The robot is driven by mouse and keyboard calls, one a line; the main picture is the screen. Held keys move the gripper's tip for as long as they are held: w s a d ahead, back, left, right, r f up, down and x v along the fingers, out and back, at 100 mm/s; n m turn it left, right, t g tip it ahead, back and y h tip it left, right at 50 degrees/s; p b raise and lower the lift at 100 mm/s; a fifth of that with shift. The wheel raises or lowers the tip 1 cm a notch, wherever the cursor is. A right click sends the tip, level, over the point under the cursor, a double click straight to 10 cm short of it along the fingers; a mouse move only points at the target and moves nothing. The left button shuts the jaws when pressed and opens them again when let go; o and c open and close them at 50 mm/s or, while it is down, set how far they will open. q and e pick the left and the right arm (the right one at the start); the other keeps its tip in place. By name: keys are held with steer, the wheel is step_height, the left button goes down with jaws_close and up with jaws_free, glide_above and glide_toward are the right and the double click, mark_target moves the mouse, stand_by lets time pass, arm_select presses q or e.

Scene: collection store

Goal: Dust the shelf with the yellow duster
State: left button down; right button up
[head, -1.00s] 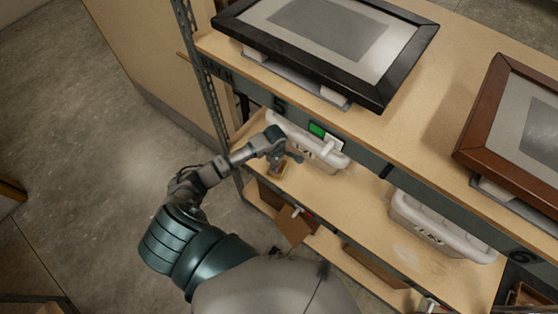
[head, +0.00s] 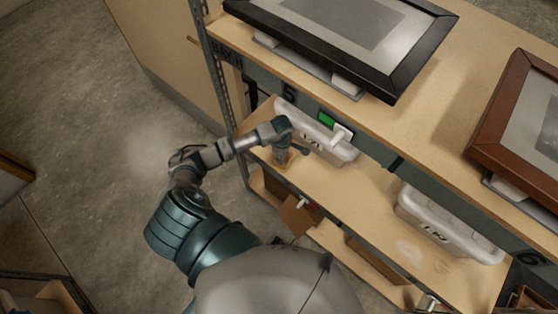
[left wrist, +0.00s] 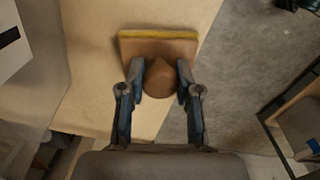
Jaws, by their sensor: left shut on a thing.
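My left gripper (head: 285,151) is over the left end of the middle shelf board (head: 355,200), in front of a white box. In the left wrist view its two fingers (left wrist: 160,85) are shut on the rounded brown handle of the duster (left wrist: 158,48). The duster is a brown block with a yellow strip along its far edge. It is at the pale shelf board (left wrist: 95,60); whether it touches the board I cannot tell. In the head view the gripper mostly hides the duster. A pale dusty patch (head: 410,250) lies farther right on the board. My right gripper is not in view.
White boxes stand on the middle shelf at left (head: 312,127) and right (head: 440,222). A black frame (head: 400,80) and a brown frame (head: 495,105) lie on the board above. A metal upright (head: 212,75) bounds the left end. Board between the boxes is clear.

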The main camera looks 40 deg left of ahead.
arm_select(q)
steer(key=shift+w+f, duration=0.1)
steer(key=shift+w, duration=0.25)
steer(key=shift+w+f+b, duration=0.1)
steer(key=shift+w+b, duration=0.85)
steer(key=shift+w, duration=0.15)
steer(key=shift+w+d+b, duration=0.15)
steer(key=shift+w+b, duration=0.35)
steer(key=shift+w, duration=0.25)
steer(key=shift+r, duration=0.2)
steer(key=shift+r, duration=0.15)
step_height(320, 180, up, 6)
steer(key=p, duration=0.4)
